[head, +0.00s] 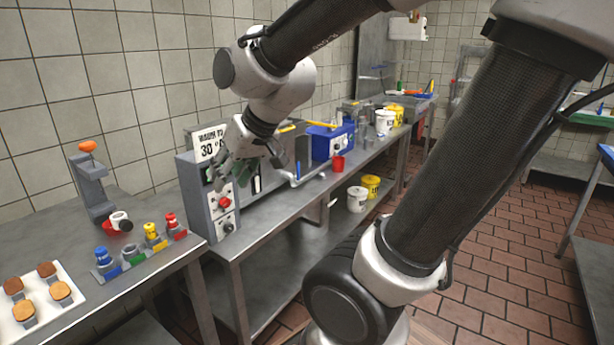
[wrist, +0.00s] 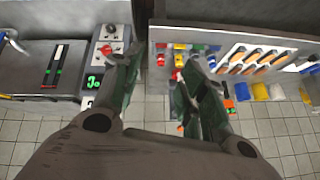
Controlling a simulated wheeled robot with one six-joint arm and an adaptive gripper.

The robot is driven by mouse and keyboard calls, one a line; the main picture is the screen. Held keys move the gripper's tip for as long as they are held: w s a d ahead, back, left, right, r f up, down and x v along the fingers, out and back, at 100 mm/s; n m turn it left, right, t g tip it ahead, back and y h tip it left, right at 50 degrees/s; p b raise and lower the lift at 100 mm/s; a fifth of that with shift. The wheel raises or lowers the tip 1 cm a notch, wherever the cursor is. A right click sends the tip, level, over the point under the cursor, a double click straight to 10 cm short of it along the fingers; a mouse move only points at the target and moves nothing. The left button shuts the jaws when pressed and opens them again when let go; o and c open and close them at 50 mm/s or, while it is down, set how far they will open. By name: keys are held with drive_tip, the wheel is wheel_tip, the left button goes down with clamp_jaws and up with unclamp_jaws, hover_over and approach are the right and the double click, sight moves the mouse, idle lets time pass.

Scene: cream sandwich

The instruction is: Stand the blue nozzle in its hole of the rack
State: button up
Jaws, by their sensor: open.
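The blue nozzle (head: 101,254) is in the head view at the left end of the rack (head: 127,268), on the left table. It looks upright at the rack's blue-marked place; how deep it sits I cannot tell. A green piece (head: 132,250), a yellow nozzle (head: 151,230) and a red nozzle (head: 171,219) stand along the same rack. My gripper (head: 234,172) is open and empty, high in front of the grey control box, to the right of the rack and apart from it. In the wrist view its dark green fingers (wrist: 163,70) are spread.
A white tray (head: 70,318) with several brown-topped pieces lies left of the rack. A grey stand with an orange knob (head: 88,147) and a white-and-red cup (head: 119,221) are behind it. The control box (head: 222,212) with a red knob is at the right.

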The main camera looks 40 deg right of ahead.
drive_tip(key=s+d+r+g+h, duration=0.1)
drive_tip(key=s+d+g+h, duration=0.1)
drive_tip(key=s+d, duration=0.7)
drive_tip(key=s, duration=0.4)
drive_tip(key=shift+d+m+h, duration=0.3)
drive_tip(key=shift+d+m, duration=0.05)
drive_tip(key=shift+m, duration=0.05)
drive_tip(key=shift+r, duration=0.1)
